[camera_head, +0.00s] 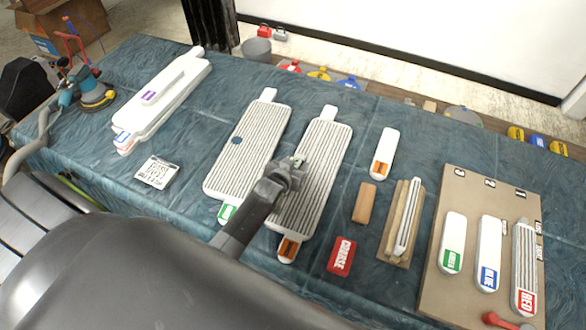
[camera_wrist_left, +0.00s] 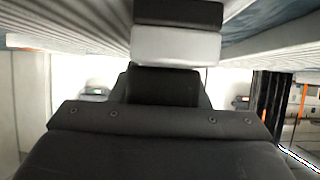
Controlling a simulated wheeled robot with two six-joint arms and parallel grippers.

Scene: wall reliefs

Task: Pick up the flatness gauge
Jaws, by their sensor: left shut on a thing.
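My left gripper (camera_head: 285,178) is over the middle ribbed board (camera_head: 325,150). It is shut on a small pale grey block, which appears to be the flatness gauge. Only a little pale tip of the gauge (camera_head: 298,160) shows past the fingers in the head view; the rest is hidden by the gripper. In the left wrist view the grey gauge block (camera_wrist_left: 175,47) sits between the dark fingers. I cannot tell whether it still touches the board. My right gripper is not in view.
Another ribbed board (camera_head: 250,155) lies left of the gripper, and stacked white boards (camera_head: 165,95) lie farther left. A red COARSE block (camera_head: 342,256), a wooden block (camera_head: 364,203) and a tan rack board (camera_head: 450,190) lie right. The blue cloth (camera_head: 205,135) has bare patches between them.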

